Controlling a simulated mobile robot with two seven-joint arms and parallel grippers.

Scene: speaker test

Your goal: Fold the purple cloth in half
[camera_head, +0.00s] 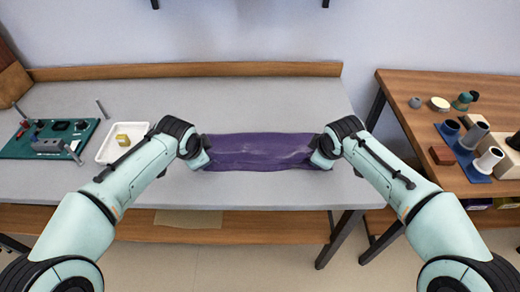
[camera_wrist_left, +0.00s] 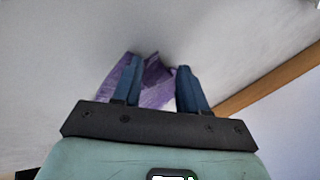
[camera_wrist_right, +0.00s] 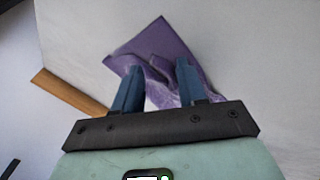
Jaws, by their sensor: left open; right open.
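The purple cloth (camera_head: 262,151) lies on the grey table as a long strip running left to right, with a lighter, creased band along it. My left gripper (camera_head: 204,160) is at its left end and my right gripper (camera_head: 322,160) is at its right end. In the left wrist view, the cloth (camera_wrist_left: 155,85) shows between and beside the open fingers (camera_wrist_left: 158,72). In the right wrist view, the cloth (camera_wrist_right: 165,50) has a raised fold near the open fingers (camera_wrist_right: 158,66). Whether the fingertips touch the cloth is not clear.
A green circuit board (camera_head: 18,146) and a white tray (camera_head: 106,155) with a yellow block (camera_head: 123,140) are on the table's left. A wooden side table (camera_head: 410,90) at right carries cups on a blue mat (camera_head: 475,177). The grey table (camera_head: 250,100) is clear behind the cloth.

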